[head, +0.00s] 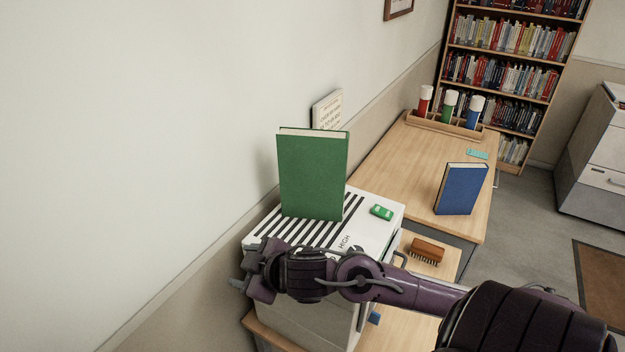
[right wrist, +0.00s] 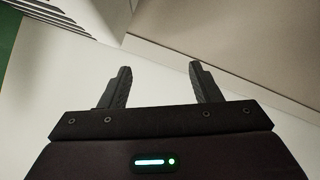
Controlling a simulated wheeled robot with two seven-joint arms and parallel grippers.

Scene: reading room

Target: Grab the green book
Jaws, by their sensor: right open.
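The green book (head: 312,175) stands upright on the striped top of a white cabinet (head: 375,242), near the wall, in the head view. My right gripper (head: 240,285) is in front of the cabinet top, at its near left corner, below and left of the book and apart from it. In the right wrist view my right gripper (right wrist: 160,88) is open, with nothing between its fingers. A sliver of green shows at that view's upper left edge. My left gripper is not in view.
A small green block (head: 382,212) lies right of the book on the cabinet. A blue book (head: 461,189) stands on the wooden desk (head: 395,165). A brush (head: 427,250) lies on a lower wooden surface. A holder with bottles (head: 447,125) is at the back. The wall is close on the left.

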